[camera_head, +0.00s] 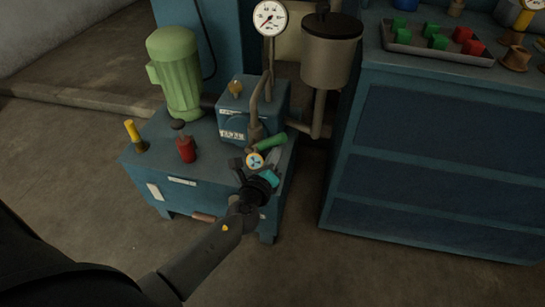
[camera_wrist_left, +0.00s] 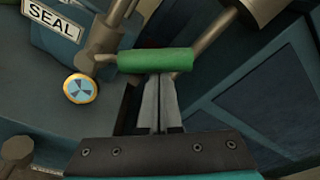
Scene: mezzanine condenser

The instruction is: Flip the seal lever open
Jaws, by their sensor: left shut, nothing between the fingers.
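The seal lever has a green cylindrical grip (camera_wrist_left: 155,61), and the same green grip shows in the head view (camera_head: 272,142) at the front of the blue pump unit. A plate reading SEAL (camera_wrist_left: 53,20) is at upper left in the left wrist view. My left gripper (camera_wrist_left: 160,78) is shut and empty, with its fingertips right at the lower side of the green grip. I cannot tell whether they touch it. In the head view my left gripper (camera_head: 262,172) is just in front of the lever. The right gripper is not in view.
A red valve (camera_head: 185,148), a yellow handle (camera_head: 133,131) and a green motor (camera_head: 176,72) stand on the unit. A blue cabinet (camera_head: 435,150) with a tray of blocks (camera_head: 437,44) stands close on the right.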

